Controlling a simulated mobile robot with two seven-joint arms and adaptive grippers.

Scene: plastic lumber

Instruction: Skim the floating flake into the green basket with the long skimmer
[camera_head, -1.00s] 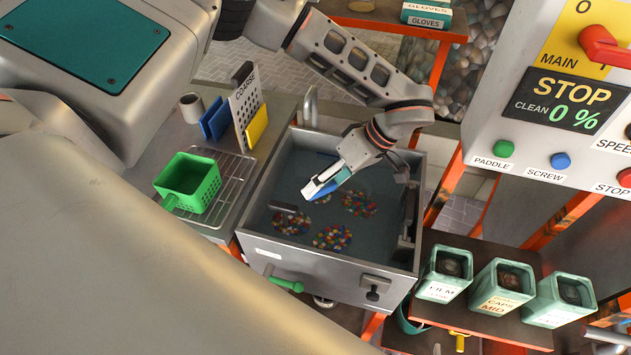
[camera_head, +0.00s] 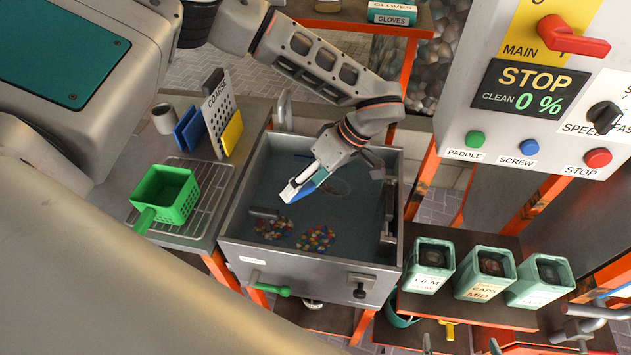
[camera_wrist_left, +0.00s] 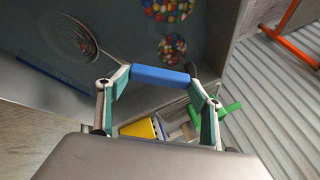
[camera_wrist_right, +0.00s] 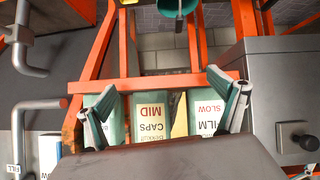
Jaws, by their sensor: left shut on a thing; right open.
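The green basket (camera_head: 178,211) sits on a wire rack left of the grey water tank (camera_head: 300,254). Two patches of coloured floating flake, a left one (camera_head: 272,228) and a right one (camera_head: 315,238), lie in the tank; both show in the left wrist view (camera_wrist_left: 172,48). My left gripper (camera_head: 298,189) is over the tank, shut on the blue grip (camera_wrist_left: 160,76) of the long skimmer.
A perforated COARSE plate (camera_head: 217,105) with blue and yellow plates stands behind the rack. Pale green tubs (camera_head: 430,265) stand right of the tank, before my right gripper. The control panel (camera_head: 540,90) reads STOP, 0 %.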

